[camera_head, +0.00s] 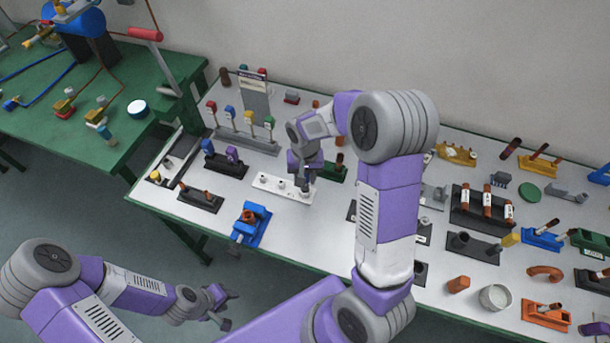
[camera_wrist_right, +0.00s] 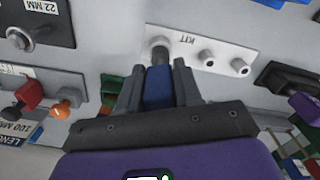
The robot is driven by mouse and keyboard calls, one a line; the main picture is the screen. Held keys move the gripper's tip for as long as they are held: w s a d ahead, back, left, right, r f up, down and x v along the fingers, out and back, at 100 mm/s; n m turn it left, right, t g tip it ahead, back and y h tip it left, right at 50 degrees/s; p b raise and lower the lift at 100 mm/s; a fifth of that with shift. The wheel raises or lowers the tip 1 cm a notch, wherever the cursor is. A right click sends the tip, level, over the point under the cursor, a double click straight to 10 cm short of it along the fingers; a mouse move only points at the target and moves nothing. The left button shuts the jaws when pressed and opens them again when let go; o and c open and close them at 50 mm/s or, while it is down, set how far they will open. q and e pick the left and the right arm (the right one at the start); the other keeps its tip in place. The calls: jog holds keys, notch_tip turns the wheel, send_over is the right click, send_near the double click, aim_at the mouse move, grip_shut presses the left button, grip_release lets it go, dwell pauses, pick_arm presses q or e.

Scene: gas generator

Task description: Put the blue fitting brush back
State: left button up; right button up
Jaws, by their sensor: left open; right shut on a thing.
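The blue fitting brush (camera_wrist_right: 158,92) is between the fingers of my right gripper (camera_wrist_right: 158,80) in the right wrist view. Its blue handle shows, and its grey end points at one end of the white kit rack (camera_wrist_right: 185,46). I cannot tell whether that end is inside a socket or just above it. Two other sockets of the rack look empty. In the head view my right gripper (camera_head: 305,180) is over the right end of the white rack (camera_head: 270,185), and the brush is mostly hidden. My left gripper (camera_head: 226,306) is open and empty, in front of the table.
A stand of coloured-handled tools (camera_head: 240,137) is behind the rack. A black holder (camera_head: 226,167) stands to its left, and a blue holder with an orange part (camera_head: 250,222) in front. A green holder (camera_head: 330,173) is close on its right. Many fittings fill the table's right side.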

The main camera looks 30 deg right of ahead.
jog(key=shift+f+b, duration=0.95)
jog(key=shift+f, duration=0.3)
jog(key=o, duration=1)
notch_tip(320, 180, up, 8)
jog(key=shift+f+p, duration=0.15)
jog(key=shift+p, duration=0.75)
